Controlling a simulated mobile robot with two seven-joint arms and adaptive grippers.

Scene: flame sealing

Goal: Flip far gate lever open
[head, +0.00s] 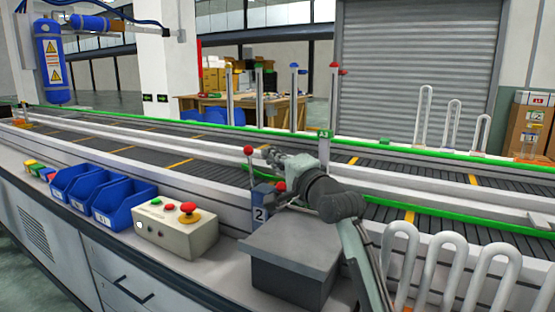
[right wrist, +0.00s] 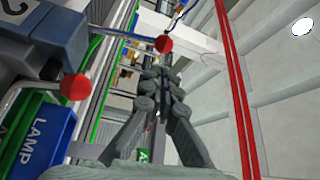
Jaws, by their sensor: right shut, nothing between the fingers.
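Two levers with red ball knobs show in the head view. The farther red knob (head: 248,150) tops an upright rod beyond the numbered post (head: 260,213). The nearer red knob (head: 281,187) is beside that post, just below my right wrist. My right gripper (head: 270,152) is shut and empty, reaching left over the near conveyor toward the farther knob. In the right wrist view, the shut fingertips (right wrist: 160,70) point at a red knob (right wrist: 163,43) just past them; contact cannot be told. Another red knob (right wrist: 75,87) is at left. The gate itself is not clear. My left gripper is out of view.
A control box (head: 175,225) with a red button and blue bins (head: 125,203) stand on the near counter. A grey box (head: 300,255) sits below my right arm. White looped tubes (head: 460,265) stand at front right. Conveyors (head: 170,150) with green rails run behind.

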